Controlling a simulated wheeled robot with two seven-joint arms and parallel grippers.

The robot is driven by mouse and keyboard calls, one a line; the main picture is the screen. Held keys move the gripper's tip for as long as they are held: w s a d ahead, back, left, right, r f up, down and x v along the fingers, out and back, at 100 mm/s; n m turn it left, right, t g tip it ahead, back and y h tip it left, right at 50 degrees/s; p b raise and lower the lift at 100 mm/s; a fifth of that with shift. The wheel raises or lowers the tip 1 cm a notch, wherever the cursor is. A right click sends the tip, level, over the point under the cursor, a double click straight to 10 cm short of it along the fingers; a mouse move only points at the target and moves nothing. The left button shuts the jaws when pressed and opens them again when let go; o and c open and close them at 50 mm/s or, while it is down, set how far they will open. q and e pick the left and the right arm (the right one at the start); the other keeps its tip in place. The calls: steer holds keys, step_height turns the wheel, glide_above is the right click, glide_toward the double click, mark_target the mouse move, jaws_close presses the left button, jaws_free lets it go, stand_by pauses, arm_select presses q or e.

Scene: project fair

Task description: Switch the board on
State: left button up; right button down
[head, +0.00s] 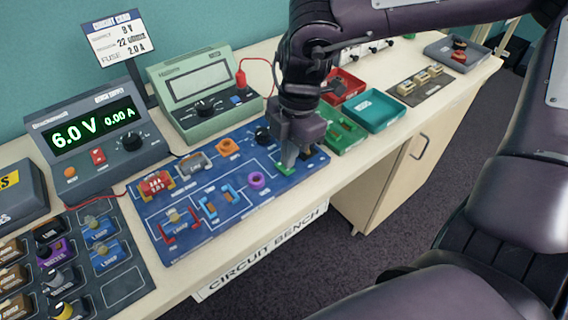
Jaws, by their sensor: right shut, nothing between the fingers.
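The blue circuit board (205,237) lies on the bench with several coloured parts seated on it. At its right end is a green part (284,170), partly hidden by my gripper; whether it is a switch, and its position, I cannot tell. My right gripper (289,160) points down over that end, shut and empty, its tips at or just above the green part; contact is unclear. A red-based lamp part (180,233) on the board's front left shows no clear glow. The bench supply (85,135) reads 6.0 V and 0.00 A. My left gripper is out of view.
A green meter (203,90) stands behind the board, with a red lead. A parts tray (125,283) lies left of the board. Red, teal (374,110) and green bins stand to the right. A circuit card (115,38) stands at the back. My right arm crosses the right side.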

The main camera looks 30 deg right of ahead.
steer(key=shift+f+b, duration=0.8)
steer(key=shift+f, duration=0.05)
stand_by(0.5)
steer(key=shift+r+p, duration=2.35)
steer(key=shift+r, duration=1.2)
